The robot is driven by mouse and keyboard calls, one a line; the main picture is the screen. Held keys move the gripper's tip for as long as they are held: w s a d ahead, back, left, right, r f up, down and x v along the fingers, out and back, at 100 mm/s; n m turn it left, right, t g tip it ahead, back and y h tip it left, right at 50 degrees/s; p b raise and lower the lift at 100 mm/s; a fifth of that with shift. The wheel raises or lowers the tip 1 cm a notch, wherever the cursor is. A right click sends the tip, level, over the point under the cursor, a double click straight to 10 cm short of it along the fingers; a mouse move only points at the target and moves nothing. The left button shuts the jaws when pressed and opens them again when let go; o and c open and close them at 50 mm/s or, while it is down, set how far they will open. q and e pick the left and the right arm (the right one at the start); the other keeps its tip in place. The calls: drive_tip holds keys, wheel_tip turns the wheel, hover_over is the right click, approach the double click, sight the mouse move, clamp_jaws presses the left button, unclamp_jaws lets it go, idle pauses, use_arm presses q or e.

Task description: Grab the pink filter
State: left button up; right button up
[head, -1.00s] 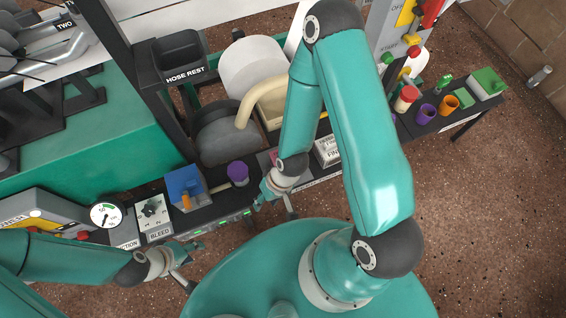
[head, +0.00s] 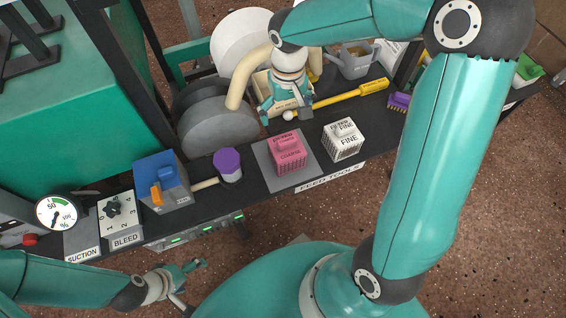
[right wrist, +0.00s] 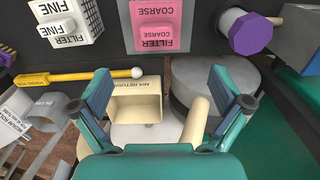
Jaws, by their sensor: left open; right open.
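The pink filter (head: 287,152), marked COARSE, sits on a grey pad (head: 267,181) on the black bench. It also shows at the top of the right wrist view (right wrist: 163,26). My right gripper (head: 284,108) is open and empty, behind the pink filter and apart from it. In the right wrist view my right gripper (right wrist: 160,82) has its fingers spread, with the filter beyond them. My left gripper (head: 195,276) is open and empty at the lower left, in front of the bench.
A white FINE filter (head: 343,143) stands right of the pink one. A purple-capped cylinder (head: 228,164) and blue block (head: 163,181) stand left. Behind are a yellow-handled tool (head: 350,93), a grey can (head: 355,60) and a cream MIX RETURN box (right wrist: 140,108).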

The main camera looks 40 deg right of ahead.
sight(286, 147)
drive_tip(key=f+b, duration=0.1)
drive_tip(key=f, duration=0.2)
drive_tip(key=f+b, duration=0.1)
drive_tip(key=f, duration=0.3)
drive_tip(key=f+b, duration=0.1)
drive_tip(key=f, duration=0.3)
drive_tip(key=shift+s+d+f, duration=0.1)
drive_tip(key=shift+d, duration=0.15)
drive_tip(key=shift+f+b, duration=1.2)
drive_tip(key=shift+f, duration=1.5)
drive_tip(key=shift+r, duration=0.1)
drive_tip(key=shift+w, duration=0.2)
drive_tip(key=c, duration=0.9)
drive_tip(key=shift+r, duration=0.1)
